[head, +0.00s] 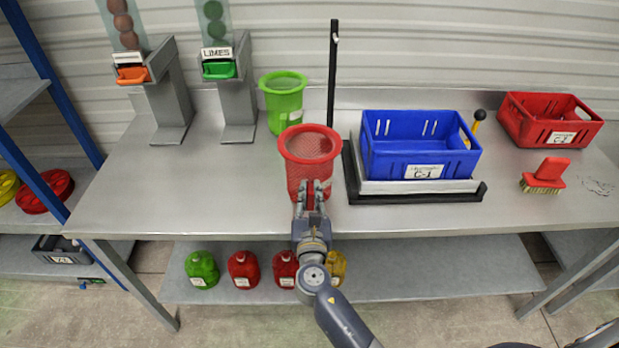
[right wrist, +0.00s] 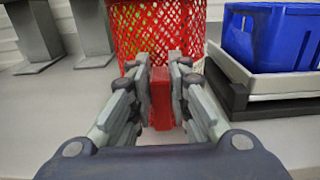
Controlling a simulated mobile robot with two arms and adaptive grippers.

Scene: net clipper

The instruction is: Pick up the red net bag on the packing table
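The red net bag (head: 303,172) stands upright near the front of the packing table (head: 235,190), with a round, open rim. My right gripper (head: 311,190) reaches it from the front, low on its near side. In the right wrist view, the red mesh of the bag (right wrist: 140,32) rises behind the fingers. A solid red tab (right wrist: 161,98) on its near side sits between the fingertips, and both fingers appear to press on it. The bag's base looks to be on or very near the table; the fingers partly hide it. My left gripper is out of view.
A green net bag (head: 283,102) stands just behind. To the right are a black post (head: 333,70), a blue crate (head: 410,155) on a scale, a red crate (head: 548,120) and a red brush (head: 546,176). Dispensers stand back left. The table's front left is clear.

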